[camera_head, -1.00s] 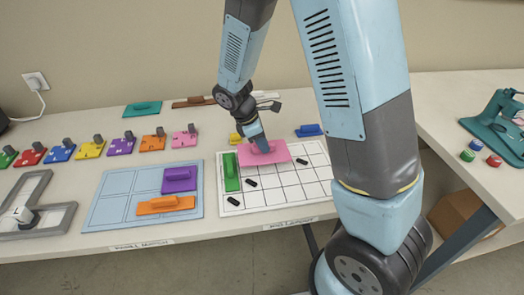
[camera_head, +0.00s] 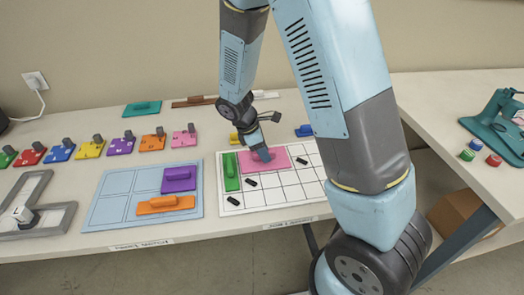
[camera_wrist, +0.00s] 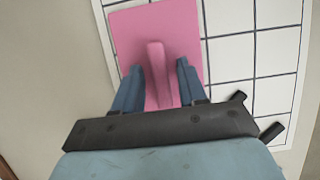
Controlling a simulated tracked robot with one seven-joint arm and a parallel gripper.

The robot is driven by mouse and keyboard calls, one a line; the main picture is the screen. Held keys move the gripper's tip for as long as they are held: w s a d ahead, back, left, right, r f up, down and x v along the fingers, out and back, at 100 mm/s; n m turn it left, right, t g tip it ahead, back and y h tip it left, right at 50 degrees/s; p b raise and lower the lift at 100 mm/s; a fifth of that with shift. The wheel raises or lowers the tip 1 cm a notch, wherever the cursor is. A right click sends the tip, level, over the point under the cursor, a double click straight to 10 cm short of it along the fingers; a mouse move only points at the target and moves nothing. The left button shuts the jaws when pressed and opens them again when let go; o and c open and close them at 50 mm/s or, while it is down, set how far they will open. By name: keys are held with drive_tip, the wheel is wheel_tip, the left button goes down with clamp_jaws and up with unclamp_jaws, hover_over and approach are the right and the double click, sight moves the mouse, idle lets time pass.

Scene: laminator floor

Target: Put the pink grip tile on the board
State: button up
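The pink grip tile (camera_head: 265,160) lies flat on the white gridded board (camera_head: 290,194), near its back edge, just right of a green grip tile (camera_head: 231,172). In the wrist view the pink tile (camera_wrist: 125,35) has a raised pink grip bar along its middle. My gripper (camera_head: 262,153) is down over the tile. In the wrist view its two fingers (camera_wrist: 160,78) stand on either side of the bar, with gaps showing, so it looks open. The fingertips' height over the tile is hard to tell.
Several black pieces (camera_head: 250,182) lie on the board. A blue board (camera_head: 115,202) at left holds purple (camera_head: 179,179) and orange (camera_head: 166,204) grip tiles. A row of coloured tiles with knobs stands behind it. Yellow and blue pieces (camera_head: 304,131) lie behind the gridded board.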

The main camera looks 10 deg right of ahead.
drive_tip(key=v, duration=1.2)
drive_tip(key=shift+r, duration=0.2)
wheel_tip(320, 180, up, 8)
drive_tip(key=m+y, duration=0.2)
drive_tip(key=m, duration=0.3)
hover_over(268, 164)
drive_tip(key=s+d+r+m+t+y, duration=0.1)
drive_tip(key=s+d+r+m+t, duration=0.1)
drive_tip(key=s+d+r+m, duration=0.3)
drive_tip(key=s+d+r+m+t+y, duration=0.1)
drive_tip(key=s+d+r+m+t, duration=0.2)
drive_tip(key=s+d+r+m, duration=0.2)
drive_tip(key=shift+s+d+r+m+t+y, duration=0.25)
drive_tip(key=shift+s+r+m, duration=1.25)
drive_tip(key=shift+s, duration=1.95)
